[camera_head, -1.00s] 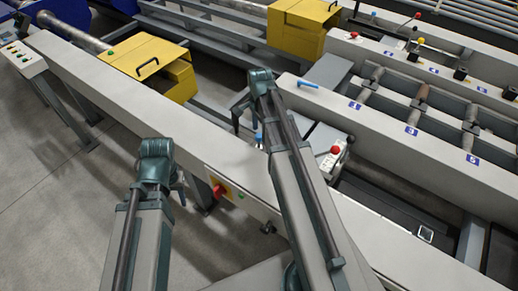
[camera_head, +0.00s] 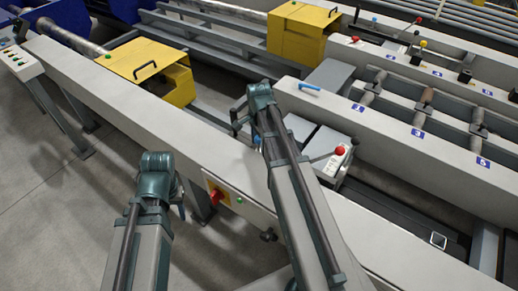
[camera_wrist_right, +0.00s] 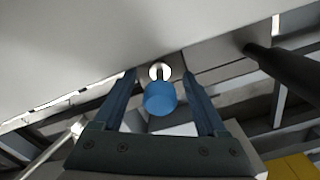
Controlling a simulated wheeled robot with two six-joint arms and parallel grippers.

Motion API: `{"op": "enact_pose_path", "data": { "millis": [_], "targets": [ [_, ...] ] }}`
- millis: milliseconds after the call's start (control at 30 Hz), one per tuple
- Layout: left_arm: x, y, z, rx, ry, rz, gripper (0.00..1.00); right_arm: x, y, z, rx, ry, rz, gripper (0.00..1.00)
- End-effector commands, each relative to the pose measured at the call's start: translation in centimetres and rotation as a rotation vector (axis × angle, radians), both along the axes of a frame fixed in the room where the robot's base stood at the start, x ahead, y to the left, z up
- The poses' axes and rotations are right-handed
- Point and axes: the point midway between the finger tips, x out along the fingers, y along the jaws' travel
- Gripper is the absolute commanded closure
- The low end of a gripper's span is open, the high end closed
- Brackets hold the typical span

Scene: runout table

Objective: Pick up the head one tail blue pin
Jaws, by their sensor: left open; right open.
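A blue pin end (camera_head: 257,139) shows in the head view just beside my right gripper, largely hidden by the arm. In the right wrist view a round blue knob (camera_wrist_right: 160,98) with a bright metal shank sits between the two fingers of my right gripper (camera_wrist_right: 160,75). The fingers are open, with a gap on each side of the knob. In the head view my right gripper (camera_head: 246,131) is over the inner side of the long grey beam. My left gripper (camera_head: 178,200) is open, empty and low in front of the beam.
Another blue pin or handle (camera_head: 310,87) lies on the beam behind. A red-knobbed lever (camera_head: 339,150) stands right of my right arm. A red switch (camera_head: 216,197) is on the beam's front. Yellow housings (camera_head: 160,70) stand at the back left.

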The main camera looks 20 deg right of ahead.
Motion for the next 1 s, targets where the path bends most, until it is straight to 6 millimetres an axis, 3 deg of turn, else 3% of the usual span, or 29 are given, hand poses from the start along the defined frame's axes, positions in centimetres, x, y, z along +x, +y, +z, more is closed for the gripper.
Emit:
{"op": "enact_pose_path", "data": {
  "millis": [100,500,533,1000],
  "targets": [
    [0.0,0.0,0.12,0.0,0.0,0.0,0.5,-0.01,-0.01,0.12,0.0,0.0,0.0,0.26],
    [0.0,0.0,0.12,0.0,0.0,0.0,0.5,0.01,-0.01,0.12,0.0,0.0,0.0,0.97],
    [0.0,0.0,0.12,0.0,0.0,0.0,0.5,0.01,-0.01,0.12,0.0,0.0,0.0,1.0],
    [0.0,0.0,0.52,0.0,0.0,0.0,0.5,0.0,0.0,0.53,0.0,0.0,0.0,1.0]
  ]
}}
